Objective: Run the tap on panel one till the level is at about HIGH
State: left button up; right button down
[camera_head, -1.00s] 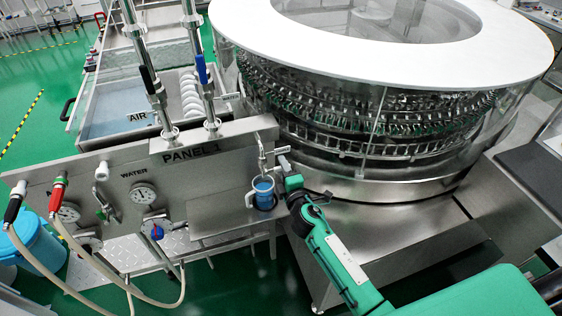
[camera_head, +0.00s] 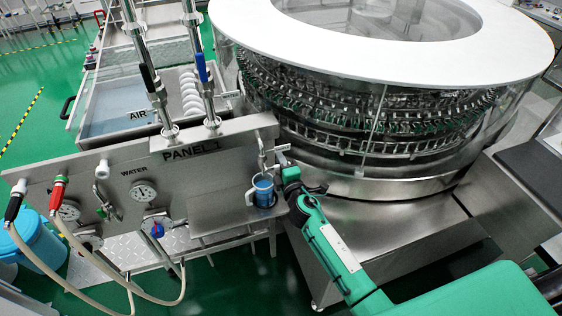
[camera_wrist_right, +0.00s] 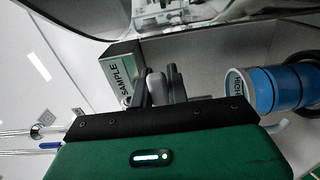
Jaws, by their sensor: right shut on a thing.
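Panel one, marked PANEL 1 (camera_head: 195,150), is a steel panel at the left. At its right end a small tap (camera_head: 262,150) hangs over a blue cup (camera_head: 263,192) with a pale rim, standing on a steel ledge. My right gripper (camera_head: 281,160) is at the panel's right end, beside the tap and above right of the cup. In the wrist view its fingers (camera_wrist_right: 160,88) are shut on a small grey tap handle (camera_wrist_right: 155,86) beside a SAMPLE label (camera_wrist_right: 120,82). The cup there (camera_wrist_right: 278,88) shows a HIGH mark. The liquid level cannot be read. My left gripper is not in view.
The large round washer (camera_head: 385,65) stands close behind my right arm. Gauges (camera_head: 144,192) and hoses (camera_head: 100,285) are on the panel's left part. A blue bucket (camera_head: 38,245) stands at the lower left.

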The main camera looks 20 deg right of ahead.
jog(key=shift+f, duration=0.1)
jog(key=shift+a+f+m+b, duration=0.2)
jog(key=shift+f+m+b, duration=0.45)
jog(key=shift+m, duration=0.6)
jog(key=shift+a+f+m+b, duration=0.15)
jog(key=shift+f+m+b, duration=0.25)
jog(key=shift+m+b, duration=0.65)
jog(key=shift+a+f+m+b, duration=0.2)
jog(key=shift+f+m+b, duration=0.35)
jog(key=shift+m, duration=0.85)
jog(key=c, duration=1.4)
grip_release()
jog(key=shift+o, duration=0.2)
jog(key=shift+s, duration=0.15)
jog(key=s+b, duration=0.2)
jog(key=s, duration=1.1)
jog(key=shift+s+d, duration=0.2)
jog(key=shift+s, duration=0.1)
